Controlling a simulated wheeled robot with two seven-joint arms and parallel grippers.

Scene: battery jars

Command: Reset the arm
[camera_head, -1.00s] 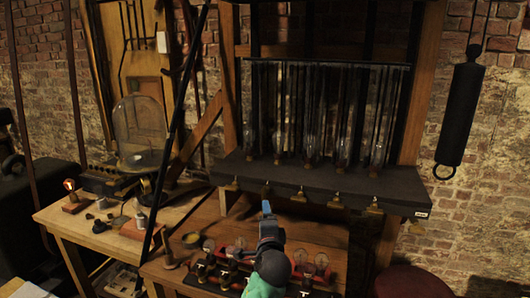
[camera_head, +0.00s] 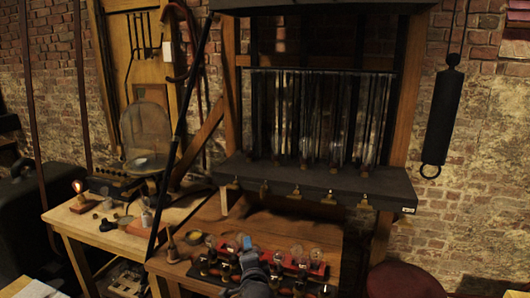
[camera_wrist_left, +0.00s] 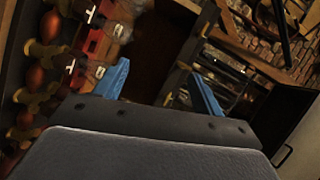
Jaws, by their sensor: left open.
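My left gripper (camera_head: 247,243) shows at the bottom middle of the head view, low in front of the wooden bench and overlapping the row of small red-based devices. In the left wrist view its two blue fingertips (camera_wrist_left: 161,88) are spread wide apart with nothing between them. My right gripper is in neither view.
Several red-based devices with glass bulbs (camera_head: 312,268) stand on the wooden bench (camera_head: 325,235). Above is a dark shelf (camera_head: 330,181) with glass jars. A side table (camera_head: 80,221) with a lit bulb and a glass dome is at left. A red stool (camera_head: 404,281) is at right.

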